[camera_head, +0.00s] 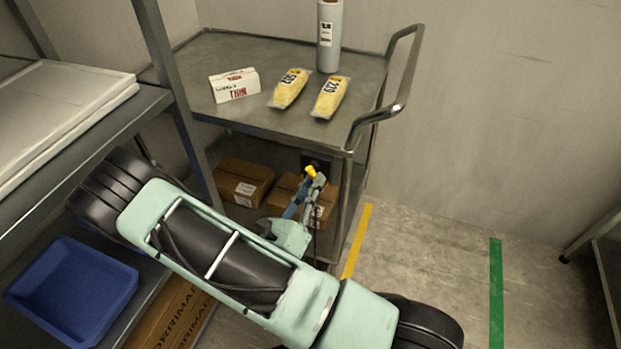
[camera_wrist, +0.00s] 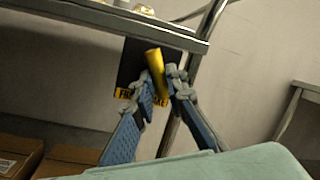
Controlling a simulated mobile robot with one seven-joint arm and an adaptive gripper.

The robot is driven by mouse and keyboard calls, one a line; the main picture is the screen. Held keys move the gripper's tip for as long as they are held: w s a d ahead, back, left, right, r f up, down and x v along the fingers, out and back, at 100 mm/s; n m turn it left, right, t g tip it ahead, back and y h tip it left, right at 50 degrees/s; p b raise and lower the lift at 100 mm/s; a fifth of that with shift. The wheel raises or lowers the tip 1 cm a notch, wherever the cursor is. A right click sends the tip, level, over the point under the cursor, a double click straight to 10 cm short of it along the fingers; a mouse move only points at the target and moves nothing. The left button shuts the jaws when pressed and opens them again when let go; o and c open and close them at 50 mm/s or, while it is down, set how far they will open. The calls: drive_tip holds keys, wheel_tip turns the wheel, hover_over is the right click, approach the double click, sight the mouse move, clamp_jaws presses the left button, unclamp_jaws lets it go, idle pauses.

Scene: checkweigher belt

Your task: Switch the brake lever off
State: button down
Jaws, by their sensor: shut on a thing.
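The brake lever (camera_wrist: 154,62) is a yellow handle in front of a dark plate with a yellow label (camera_wrist: 127,95) on the cart. In the wrist view it tilts, with its upper end leaning left. My gripper (camera_wrist: 164,88) has its two blue-padded fingers close on either side of the lever's lower part, shut on it. In the head view the lever's yellow end (camera_head: 310,171) shows just above my gripper (camera_head: 314,178), near the cart's front right post. The lever's base is hidden by the fingers.
The metal cart (camera_head: 352,100) carries a white box (camera_head: 234,85), two yellow packs (camera_head: 290,89) and a grey cylinder (camera_head: 329,38). Cardboard boxes (camera_head: 243,181) sit on its lower shelf. A rack with a blue tray (camera_head: 72,292) stands at left. Floor on the right is clear.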

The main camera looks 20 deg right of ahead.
drive_tip(key=shift+s+n, duration=0.1)
drive_tip(key=shift+n, duration=0.6)
drive_tip(key=c, duration=1.9)
unclamp_jaws()
drive_tip(key=shift+c, duration=0.2)
drive_tip(key=v, duration=1.2)
drive_tip(key=shift+d, duration=0.15)
drive_tip(key=shift+s+d, duration=0.1)
